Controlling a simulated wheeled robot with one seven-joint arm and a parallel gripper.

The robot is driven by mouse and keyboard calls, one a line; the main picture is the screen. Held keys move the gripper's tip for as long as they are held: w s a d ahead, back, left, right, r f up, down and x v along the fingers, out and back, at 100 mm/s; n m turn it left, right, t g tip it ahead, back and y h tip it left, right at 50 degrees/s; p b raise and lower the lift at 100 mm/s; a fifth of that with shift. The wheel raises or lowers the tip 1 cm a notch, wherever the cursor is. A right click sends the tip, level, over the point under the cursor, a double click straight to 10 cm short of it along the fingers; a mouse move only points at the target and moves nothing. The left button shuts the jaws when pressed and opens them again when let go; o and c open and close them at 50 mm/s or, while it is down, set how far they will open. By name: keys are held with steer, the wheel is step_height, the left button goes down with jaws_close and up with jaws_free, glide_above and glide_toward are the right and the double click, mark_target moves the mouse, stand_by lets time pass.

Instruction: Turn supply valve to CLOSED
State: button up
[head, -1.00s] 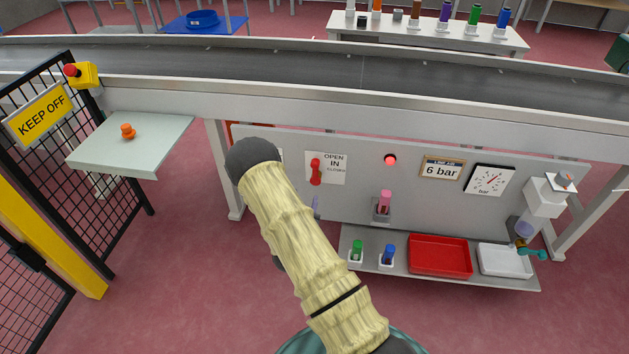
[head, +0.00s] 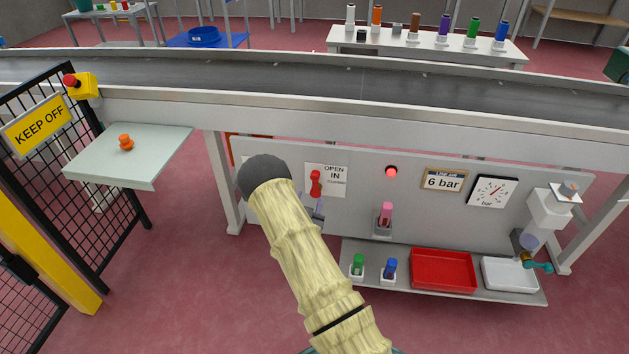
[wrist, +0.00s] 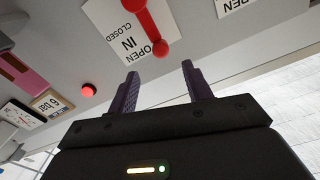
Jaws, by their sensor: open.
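The supply valve is a red lever (head: 315,183) on a white plate marked OPEN, IN and CLOSED (head: 334,180), on the grey panel under the conveyor. The lever stands about upright, its upper end beside OPEN. In the wrist view the plate is upside down and the red lever (wrist: 146,22) has one rounded end by the word OPEN. My gripper (wrist: 160,68) is open and empty, its two dark purple fingers pointing toward the panel near the lever, apart from it in the picture. In the head view my arm hides most of the gripper; a fingertip shows just below the plate.
A second OPEN plate (wrist: 232,5) is beside this one, mostly hidden by my arm in the head view. A red lamp (head: 391,172), a 6 bar sign (head: 443,180) and a gauge (head: 492,192) are to the right. A shelf below holds a red tray (head: 443,270).

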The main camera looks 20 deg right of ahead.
mark_target(315, 180)
steer(key=b+x, duration=0.2)
steer(key=x, duration=0.9)
steer(key=shift+w+d+b, duration=0.15)
steer(key=shift+d+b, duration=0.05)
steer(key=shift+b, duration=0.15)
steer(key=shift+a, duration=0.1)
steer(key=shift+a, duration=0.2)
steer(key=c, duration=0.4)
steer(key=shift+d, duration=0.25)
jaws_close()
